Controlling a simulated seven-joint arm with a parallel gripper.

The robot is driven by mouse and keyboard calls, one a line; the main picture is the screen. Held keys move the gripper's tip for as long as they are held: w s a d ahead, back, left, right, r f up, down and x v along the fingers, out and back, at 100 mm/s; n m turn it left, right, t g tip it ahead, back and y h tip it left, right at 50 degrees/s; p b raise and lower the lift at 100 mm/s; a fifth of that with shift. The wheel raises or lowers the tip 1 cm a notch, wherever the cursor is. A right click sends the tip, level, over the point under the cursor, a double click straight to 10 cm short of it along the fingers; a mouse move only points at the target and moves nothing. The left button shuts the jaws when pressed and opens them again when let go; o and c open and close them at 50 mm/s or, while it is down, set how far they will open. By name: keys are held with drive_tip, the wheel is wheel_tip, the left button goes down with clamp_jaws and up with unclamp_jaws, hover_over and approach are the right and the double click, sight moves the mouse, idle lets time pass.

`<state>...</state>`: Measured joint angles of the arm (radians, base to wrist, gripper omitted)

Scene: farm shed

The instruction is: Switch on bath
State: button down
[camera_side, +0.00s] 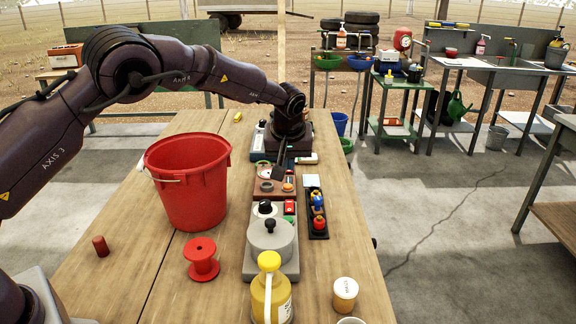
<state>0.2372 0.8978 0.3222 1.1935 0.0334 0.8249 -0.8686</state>
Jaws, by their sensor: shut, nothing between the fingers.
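A grey unit (286,270) with a round lid and black lid knob stands on the wooden table; it looks like the bath, but I cannot read a label. At its far end are a black dial (265,207) and a small red-and-green switch (290,207), whose position I cannot tell. My gripper (279,179) points down, shut and empty, over a reddish-brown unit (262,195) just behind the grey one. Whether the fingertips touch that unit is unclear. My wrist partly hides the units farther back.
A red bucket (190,190) stands left of the units, with a red spool (201,260) nearer. A black rack with coloured pieces (317,226) lies to the right. A yellow bottle (270,292) and a lidded jar (345,291) stand in front. The table's left front is mostly clear.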

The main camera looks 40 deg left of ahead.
sight(288, 201)
drive_tip(key=shift+w+a+r, duration=0.15)
drive_tip(key=shift+w+r, duration=0.05)
drive_tip(key=x, duration=1.4)
drive_tip(key=shift+s+d+f, duration=0.1)
drive_tip(key=shift+s+d, duration=0.15)
